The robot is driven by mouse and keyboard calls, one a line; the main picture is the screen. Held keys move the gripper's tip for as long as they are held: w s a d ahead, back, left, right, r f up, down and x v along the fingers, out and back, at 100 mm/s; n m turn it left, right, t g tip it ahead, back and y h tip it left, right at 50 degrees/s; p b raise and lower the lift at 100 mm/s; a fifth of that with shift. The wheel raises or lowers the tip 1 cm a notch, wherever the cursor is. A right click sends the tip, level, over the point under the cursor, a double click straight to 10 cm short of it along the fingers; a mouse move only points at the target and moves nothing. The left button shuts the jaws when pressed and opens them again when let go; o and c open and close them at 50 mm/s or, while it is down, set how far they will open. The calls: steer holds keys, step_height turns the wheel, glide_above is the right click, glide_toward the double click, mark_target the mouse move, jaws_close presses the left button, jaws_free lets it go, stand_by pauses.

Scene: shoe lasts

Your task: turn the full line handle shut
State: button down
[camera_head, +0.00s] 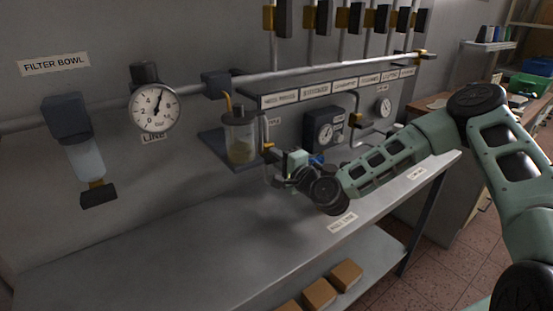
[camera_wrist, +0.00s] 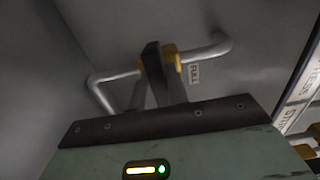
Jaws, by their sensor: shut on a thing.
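The full line is a grey bent pipe (camera_wrist: 205,52) in the wrist view, with a small label reading FULL (camera_wrist: 194,75) beside it. A yellow valve fitting (camera_wrist: 172,58) sits on this pipe, with a dark handle (camera_wrist: 152,58) next to it. My gripper (camera_wrist: 158,78) is shut on the handle, its fingers partly hiding it. In the head view my gripper (camera_head: 288,167) is at the wall just above the bench, beside a yellow fitting (camera_head: 267,146). The handle itself is hidden there by my gripper and wrist, so its exact angle is unclear.
A glass jar (camera_head: 240,138) and a round gauge (camera_head: 154,108) are on the wall to the left, with a filter bowl (camera_head: 85,155) further left. The bench top (camera_head: 180,235) is largely clear.

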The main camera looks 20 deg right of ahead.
steer(key=c, duration=1.4)
jaws_free()
steer(key=shift+o, duration=0.2)
steer(key=p+v, duration=0.6)
steer(key=v, duration=1.1)
steer(key=shift+s, duration=0.2)
steer(key=shift+d, duration=0.1)
